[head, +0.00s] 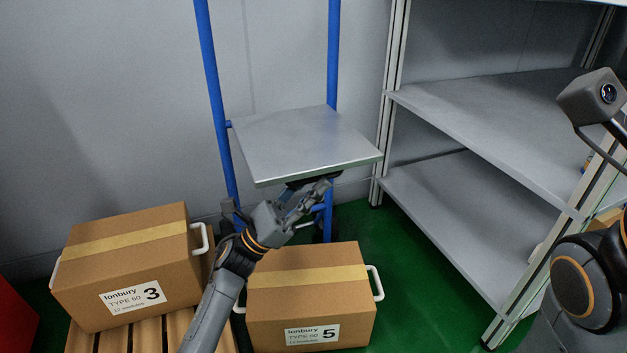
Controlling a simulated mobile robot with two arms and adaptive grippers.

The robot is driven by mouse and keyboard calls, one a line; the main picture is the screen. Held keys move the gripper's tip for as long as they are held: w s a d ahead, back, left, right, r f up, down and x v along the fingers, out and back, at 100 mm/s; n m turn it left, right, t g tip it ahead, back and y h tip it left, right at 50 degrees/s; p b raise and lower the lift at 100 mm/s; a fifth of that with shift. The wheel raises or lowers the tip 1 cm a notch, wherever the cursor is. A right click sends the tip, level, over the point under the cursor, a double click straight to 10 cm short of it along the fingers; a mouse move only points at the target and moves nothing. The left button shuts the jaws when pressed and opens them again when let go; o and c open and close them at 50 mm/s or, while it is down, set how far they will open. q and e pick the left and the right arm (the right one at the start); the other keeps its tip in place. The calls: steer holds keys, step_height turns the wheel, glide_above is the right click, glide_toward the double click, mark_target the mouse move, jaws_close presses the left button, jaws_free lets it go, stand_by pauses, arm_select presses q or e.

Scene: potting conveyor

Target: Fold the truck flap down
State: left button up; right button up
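The blue hand truck (209,75) stands against the back wall, with two upright blue posts. Its flap (305,143) is a flat grey metal plate that juts out from the posts towards me, roughly level. My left gripper (322,195) is just below the flap's front edge, above the box marked 5. Its fingers look apart with nothing between them. I cannot tell whether they touch the flap's underside. The lower part of the truck is partly hidden by the flap and my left arm. My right gripper is out of view.
A cardboard box marked 3 (128,262) sits on a wooden pallet (88,342) at the left. A box marked 5 (308,286) stands in front of the truck. A grey shelf rack (470,205) stands at the right. Green floor (420,270) is clear between.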

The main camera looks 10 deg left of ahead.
arm_select(q)
steer(key=v, duration=1.1)
steer(key=shift+f+t, duration=0.2)
steer(key=shift+t, duration=0.1)
steer(key=shift+s+a, duration=0.1)
steer(key=shift+a, duration=0.1)
